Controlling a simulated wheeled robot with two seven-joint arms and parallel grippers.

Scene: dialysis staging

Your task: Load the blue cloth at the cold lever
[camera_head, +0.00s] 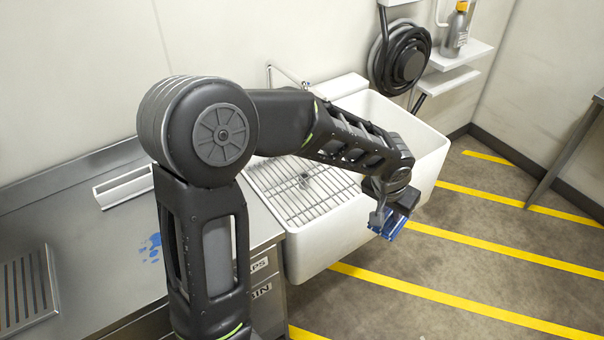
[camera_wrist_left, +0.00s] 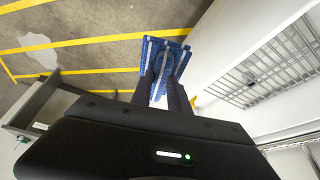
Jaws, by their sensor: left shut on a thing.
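My left gripper (camera_head: 384,213) is shut on the blue cloth (camera_head: 390,226) and holds it in the air by the front right of the white sink. In the left wrist view, the cloth (camera_wrist_left: 166,55) is blue with pale stripes and sits between the fingers of the left gripper (camera_wrist_left: 165,88). A tap (camera_head: 290,76) is at the back of the sink, partly behind my left arm. I cannot make out which lever is the cold one. My right gripper is not in view.
The white sink (camera_head: 330,245) has a wire rack (camera_head: 300,190) in it. A steel counter (camera_head: 80,230) with blue stains (camera_head: 152,247) stands at the left. A hose reel (camera_head: 398,62) and a shelf with a bottle (camera_head: 455,32) are on the wall.

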